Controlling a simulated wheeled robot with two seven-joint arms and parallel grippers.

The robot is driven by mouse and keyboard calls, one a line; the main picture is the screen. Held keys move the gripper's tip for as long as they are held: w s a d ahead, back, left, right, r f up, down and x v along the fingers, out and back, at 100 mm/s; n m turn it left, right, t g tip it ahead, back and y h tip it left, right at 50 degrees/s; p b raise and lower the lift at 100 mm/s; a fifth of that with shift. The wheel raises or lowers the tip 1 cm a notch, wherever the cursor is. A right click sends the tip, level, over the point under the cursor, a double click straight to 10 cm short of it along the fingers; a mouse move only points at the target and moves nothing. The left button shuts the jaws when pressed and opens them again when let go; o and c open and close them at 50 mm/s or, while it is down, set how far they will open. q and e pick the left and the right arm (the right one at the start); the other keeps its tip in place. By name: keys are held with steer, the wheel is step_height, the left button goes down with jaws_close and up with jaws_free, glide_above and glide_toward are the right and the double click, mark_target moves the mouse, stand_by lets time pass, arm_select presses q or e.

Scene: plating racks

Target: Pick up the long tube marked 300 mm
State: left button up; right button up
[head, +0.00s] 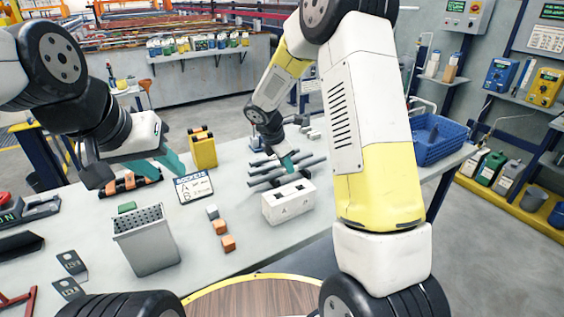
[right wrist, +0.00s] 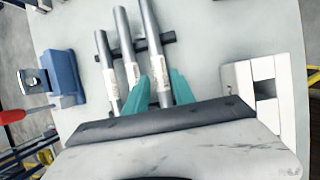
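Several grey metal tubes (head: 268,172) lie side by side on a dark rack on the table in the head view. In the right wrist view, three tubes show pale labels whose print I cannot read. The rightmost tube (right wrist: 150,42) reaches furthest up the picture. My right gripper (right wrist: 160,82) has its teal fingers on either side of this tube, with narrow gaps visible; contact is unclear. It also shows over the tubes in the head view (head: 287,163). My left gripper (head: 157,166) is open and empty above the table, near an orange-and-black object (head: 128,184).
A white block with slots (head: 288,203) stands close in front of the tubes. A sign (head: 193,187), yellow holder (head: 203,150), grey perforated bin (head: 147,240) and small orange blocks (head: 222,234) are left of it. A blue crate (head: 436,140) stands at the right.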

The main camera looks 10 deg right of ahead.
steer(key=shift+x, duration=1)
steer(key=shift+c, duration=0.2)
jaws_close()
steer(key=shift+r, duration=0.1)
